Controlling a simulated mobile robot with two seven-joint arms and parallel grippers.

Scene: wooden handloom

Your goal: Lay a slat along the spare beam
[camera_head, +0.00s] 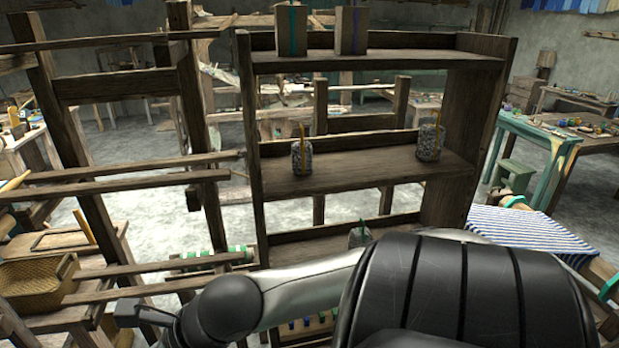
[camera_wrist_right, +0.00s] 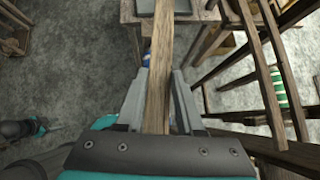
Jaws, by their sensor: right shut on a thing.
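In the right wrist view, my right gripper (camera_wrist_right: 162,75) is shut on a long brown wooden slat (camera_wrist_right: 158,60). The slat runs between the two grey fingers and away toward the top of the picture. In the head view my right arm crosses the bottom, and its jaws and the held slat cannot be made out there. Long wooden beams (camera_head: 115,184) of the loom run across the left of the head view, with more lower down (camera_head: 165,289). I cannot tell which is the spare beam. Beams also show at right in the wrist view (camera_wrist_right: 262,70). My left gripper's jaws do not show.
A wooden shelf unit (camera_head: 365,167) with jars and boxes stands in the middle. A woven basket (camera_head: 38,283) sits at lower left. A green-and-white roll (camera_head: 213,257) lies among the loom bars. A teal table (camera_head: 530,137) stands at right. Upright posts flank the beams.

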